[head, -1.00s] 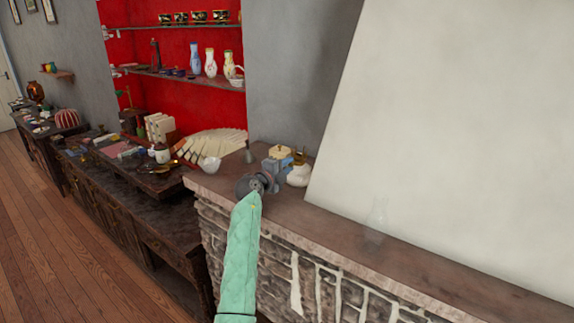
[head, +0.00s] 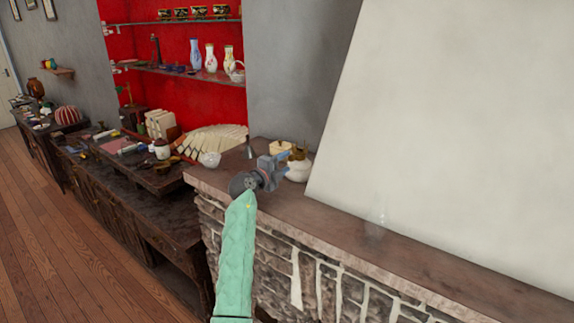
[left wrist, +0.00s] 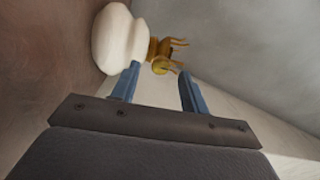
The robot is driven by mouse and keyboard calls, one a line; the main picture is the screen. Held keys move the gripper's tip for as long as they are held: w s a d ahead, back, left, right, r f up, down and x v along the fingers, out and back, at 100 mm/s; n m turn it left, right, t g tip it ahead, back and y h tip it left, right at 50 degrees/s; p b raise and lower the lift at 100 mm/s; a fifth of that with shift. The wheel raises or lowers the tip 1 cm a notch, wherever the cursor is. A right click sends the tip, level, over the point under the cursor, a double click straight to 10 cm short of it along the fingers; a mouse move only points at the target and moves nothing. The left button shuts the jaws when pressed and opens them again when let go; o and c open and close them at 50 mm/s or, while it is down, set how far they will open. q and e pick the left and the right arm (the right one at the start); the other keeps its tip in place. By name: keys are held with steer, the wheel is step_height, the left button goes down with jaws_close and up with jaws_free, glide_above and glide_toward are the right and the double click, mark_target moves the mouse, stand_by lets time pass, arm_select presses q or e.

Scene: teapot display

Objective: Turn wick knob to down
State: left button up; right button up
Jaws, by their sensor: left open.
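A small lamp with a white rounded body (head: 299,172) and a brass burner (head: 298,153) stands on the mantel. In the left wrist view, the white body (left wrist: 115,40) and the brass burner (left wrist: 168,46) appear beyond the fingertips. A round yellow-brass piece (left wrist: 160,67), which looks like the wick knob, lies between the finger lines, just past the tips. My left gripper (head: 287,156) is open, its blue fingers beside the lamp; in the wrist view, the gap (left wrist: 158,82) is empty. Which way the knob is turned cannot be told. My right gripper is not in view.
The stone mantel (head: 420,262) is mostly clear to the right, apart from a faint glass chimney (head: 380,217). A cream-topped object (head: 279,147) stands behind my gripper. A large pale panel (head: 455,120) rises behind the mantel.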

arm_select(q)
steer(key=v, duration=0.1)
steer(key=b+v, duration=0.1)
steer(key=v, duration=0.1)
steer(key=shift+f, duration=0.25)
steer(key=shift+b+v, duration=0.4)
steer(key=shift+v, duration=0.45)
steer(key=shift+s+a+r, duration=0.15)
steer(key=shift+s, duration=0.1)
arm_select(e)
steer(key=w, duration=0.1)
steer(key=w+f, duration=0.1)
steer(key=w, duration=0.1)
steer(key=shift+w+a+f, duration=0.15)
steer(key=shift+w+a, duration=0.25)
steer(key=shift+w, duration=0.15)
